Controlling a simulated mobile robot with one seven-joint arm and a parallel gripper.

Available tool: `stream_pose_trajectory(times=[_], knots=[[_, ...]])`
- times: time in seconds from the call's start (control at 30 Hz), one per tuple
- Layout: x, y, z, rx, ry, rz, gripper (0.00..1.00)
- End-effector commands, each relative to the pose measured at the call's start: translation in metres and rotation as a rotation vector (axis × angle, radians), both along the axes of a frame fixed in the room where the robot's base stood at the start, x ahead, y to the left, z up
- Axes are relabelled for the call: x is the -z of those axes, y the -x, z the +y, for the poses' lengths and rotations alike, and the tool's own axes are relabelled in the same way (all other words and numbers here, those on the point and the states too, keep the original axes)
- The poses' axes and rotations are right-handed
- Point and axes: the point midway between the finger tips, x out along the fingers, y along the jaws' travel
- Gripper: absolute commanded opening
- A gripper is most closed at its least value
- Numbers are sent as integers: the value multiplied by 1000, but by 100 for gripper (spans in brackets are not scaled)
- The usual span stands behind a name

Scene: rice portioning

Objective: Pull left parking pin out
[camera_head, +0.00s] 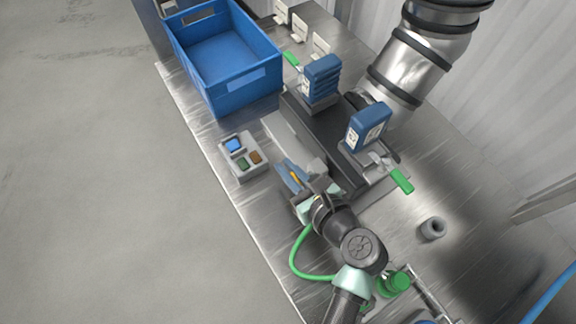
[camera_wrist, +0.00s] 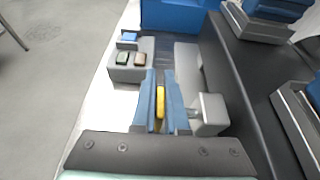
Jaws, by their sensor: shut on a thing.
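My gripper (camera_head: 291,174) has two blue fingers and is down beside the near side of the dark conveyor. In the wrist view its fingers (camera_wrist: 160,84) are shut on a yellow piece (camera_wrist: 160,102), which appears to be the left parking pin's grip. The yellow also shows in the head view (camera_head: 295,177). A grey block (camera_wrist: 213,112) with a short metal rod stands just right of the fingers. Whether the pin is seated in it cannot be told; the fingers hide much of it.
A button box (camera_head: 243,158) with blue, green and brown buttons lies ahead of the gripper. A blue crate (camera_head: 247,91) stands beyond it. The dark conveyor (camera_head: 330,152) carries blue packs (camera_head: 368,127). A green handle (camera_head: 402,181) and a grey ring (camera_head: 433,229) are to the right.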

Motion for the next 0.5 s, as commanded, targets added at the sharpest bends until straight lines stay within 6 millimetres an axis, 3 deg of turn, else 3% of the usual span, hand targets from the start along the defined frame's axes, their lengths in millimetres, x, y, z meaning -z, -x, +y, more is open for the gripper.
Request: stream_pose_trajectory(times=[0.17, 0.5], knots=[[-1, 2, 2, 0, 0, 1, 0], [-1, 23, 32, -3, -1, 3, 0]])
